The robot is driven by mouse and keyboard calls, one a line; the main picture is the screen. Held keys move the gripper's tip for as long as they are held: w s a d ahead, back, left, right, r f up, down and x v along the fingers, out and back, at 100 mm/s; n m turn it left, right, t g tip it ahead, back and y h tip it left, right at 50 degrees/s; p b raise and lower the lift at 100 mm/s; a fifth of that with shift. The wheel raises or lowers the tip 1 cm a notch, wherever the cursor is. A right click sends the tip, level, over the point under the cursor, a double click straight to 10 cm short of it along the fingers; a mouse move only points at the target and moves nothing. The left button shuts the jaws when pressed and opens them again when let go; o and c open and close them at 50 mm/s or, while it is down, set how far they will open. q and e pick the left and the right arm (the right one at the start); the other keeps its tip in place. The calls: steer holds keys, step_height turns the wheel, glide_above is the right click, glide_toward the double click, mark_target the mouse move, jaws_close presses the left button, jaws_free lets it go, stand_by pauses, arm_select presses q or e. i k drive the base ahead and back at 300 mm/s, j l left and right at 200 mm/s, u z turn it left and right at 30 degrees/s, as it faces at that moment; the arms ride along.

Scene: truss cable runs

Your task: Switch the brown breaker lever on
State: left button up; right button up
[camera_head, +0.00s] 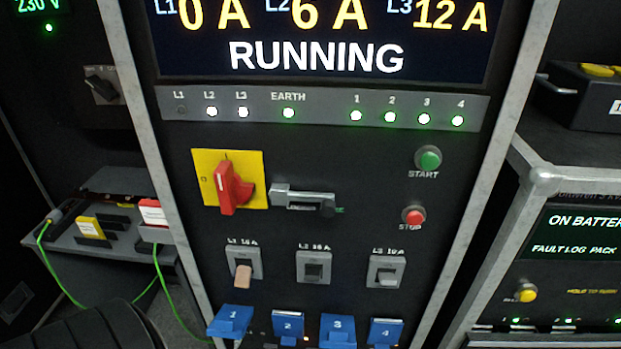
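The brown breaker lever (243,275) is on the left breaker, under a label that seems to read L1 16 A. It points down and sticks out below its grey housing (243,253). The middle breaker (314,268) has a black lever and the right breaker (386,270) a grey one. The display (320,40) reads RUNNING, with L1 0 A, L2 6 A and L3 12 A. The L1 lamp (181,111) is dark; the L2 (211,112) and L3 (243,112) lamps are lit. Neither gripper is in view.
A red rotary switch (233,188) on a yellow plate and a grey latch (305,202) sit above the breakers. Green START (428,158) and red STOP (413,215) buttons are at right. Blue numbered connectors (337,328) jut out below. A shelf (85,240) stands left.

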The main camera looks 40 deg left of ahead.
mark_target(243, 273)
steer(key=j+u, duration=0.15)
steer(key=u, duration=1.1)
